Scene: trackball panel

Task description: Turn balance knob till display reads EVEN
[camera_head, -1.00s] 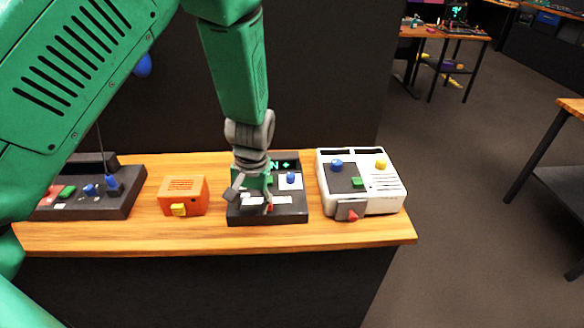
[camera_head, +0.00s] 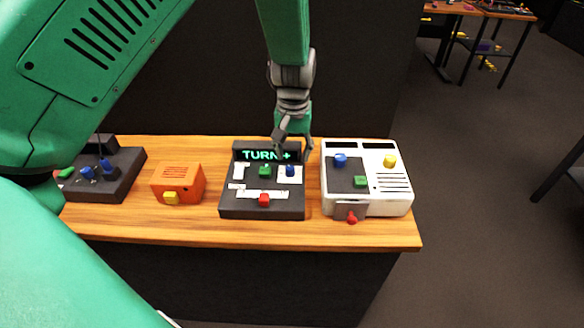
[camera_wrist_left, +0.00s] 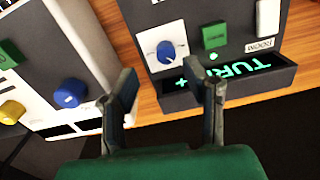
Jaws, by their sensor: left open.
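The dark panel (camera_head: 235,208) stands mid-table, its display (camera_head: 266,155) lit in green with "TURN +". The blue knob (camera_head: 291,170) sits on a white plate at the panel's upper right. It also shows in the left wrist view (camera_wrist_left: 166,52), with an arc marked around it; I cannot read a balance label. My left gripper (camera_head: 293,148) is open and empty, above the panel's back right edge near the blue knob. In the left wrist view its fingers (camera_wrist_left: 170,88) stand apart, with the knob ahead of the gap. My right gripper is not in view.
On the dark panel are a green control (camera_head: 265,171), a red control (camera_head: 264,200) and a white one (camera_head: 240,172). A white device (camera_head: 398,207) stands close on the right. An orange box (camera_head: 180,180) and another dark device (camera_head: 118,185) stand left on the wooden table (camera_head: 330,232).

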